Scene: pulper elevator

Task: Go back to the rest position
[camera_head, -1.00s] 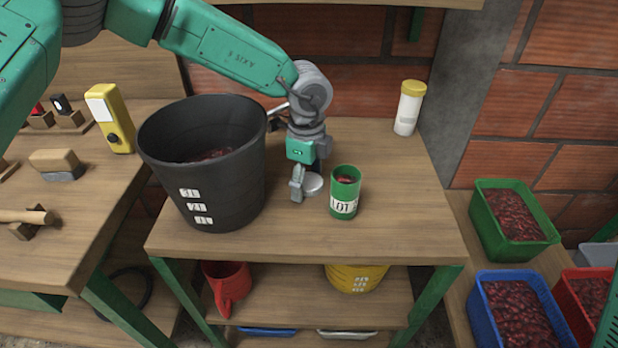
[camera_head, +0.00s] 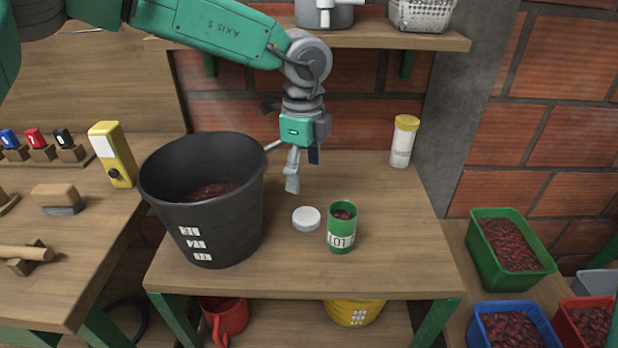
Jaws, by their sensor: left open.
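My left arm comes in from the upper left over the table (camera_head: 370,275). My left gripper (camera_head: 297,178) points down above the table, behind the white lid and to the right of the black bucket. It is open and nothing shows between its fingers. The black bucket (camera_head: 205,215) holds dark red cherries. The white lid (camera_head: 306,218) lies flat on the table, apart from the gripper. The green can (camera_head: 341,230) stands upright and open with dark red contents, beside the lid. My right gripper is out of view.
A white bottle with a yellow cap (camera_head: 403,142) stands at the table's back right. A shelf (camera_head: 380,38) with a scale and a basket hangs above. A yellow device (camera_head: 113,155) stands left on another table. Crates of cherries (camera_head: 508,250) stand at right. The table's front right is clear.

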